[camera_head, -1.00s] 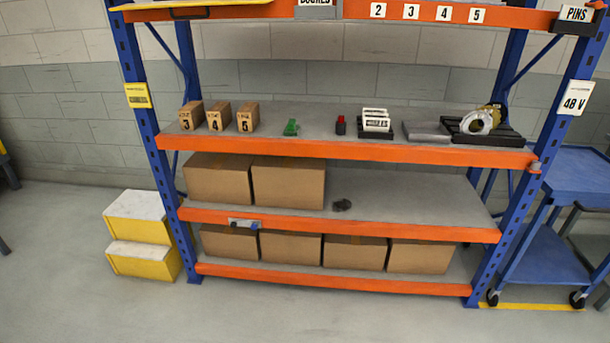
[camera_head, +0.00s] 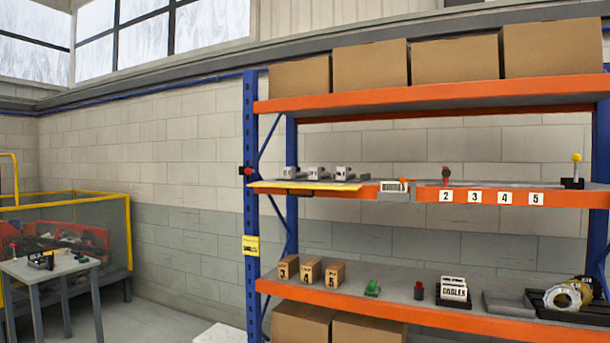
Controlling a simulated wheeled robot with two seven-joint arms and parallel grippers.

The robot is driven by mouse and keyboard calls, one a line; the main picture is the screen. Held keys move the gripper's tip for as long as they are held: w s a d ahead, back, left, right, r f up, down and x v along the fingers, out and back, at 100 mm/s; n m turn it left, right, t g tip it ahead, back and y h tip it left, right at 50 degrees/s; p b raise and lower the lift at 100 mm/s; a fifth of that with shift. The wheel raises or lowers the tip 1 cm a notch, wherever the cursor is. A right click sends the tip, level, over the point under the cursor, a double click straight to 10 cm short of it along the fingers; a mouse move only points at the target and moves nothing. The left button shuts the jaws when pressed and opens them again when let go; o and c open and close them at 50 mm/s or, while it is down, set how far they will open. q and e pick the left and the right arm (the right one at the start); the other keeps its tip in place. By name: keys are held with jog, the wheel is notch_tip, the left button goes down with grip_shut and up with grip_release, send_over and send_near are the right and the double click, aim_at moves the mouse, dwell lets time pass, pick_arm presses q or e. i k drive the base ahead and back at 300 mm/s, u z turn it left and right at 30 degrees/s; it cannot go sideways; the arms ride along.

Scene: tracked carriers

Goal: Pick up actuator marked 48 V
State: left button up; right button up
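No mark reading 48 V is legible in the head view. Three small grey units with white label faces (camera_head: 315,173) stand in a row at the left of the rack's middle shelf; their marks are too small to read. A round silver and yellow device (camera_head: 565,296) sits in a black cradle (camera_head: 590,315) at the right of the lower shelf; I cannot tell whether it is an actuator. Neither of my grippers is in view.
The blue and orange rack (camera_head: 252,150) fills the right side. Numbered cartons (camera_head: 310,271), a green part (camera_head: 372,288), a red part (camera_head: 419,291) and a card holder (camera_head: 453,292) stand on its lower shelf. A small table (camera_head: 50,268) and yellow-framed bin (camera_head: 128,240) are at left.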

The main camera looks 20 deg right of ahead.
aim_at(342, 173)
jog(key=u, duration=0.5)
jog(key=i, duration=3)
jog(key=z, duration=1.15)
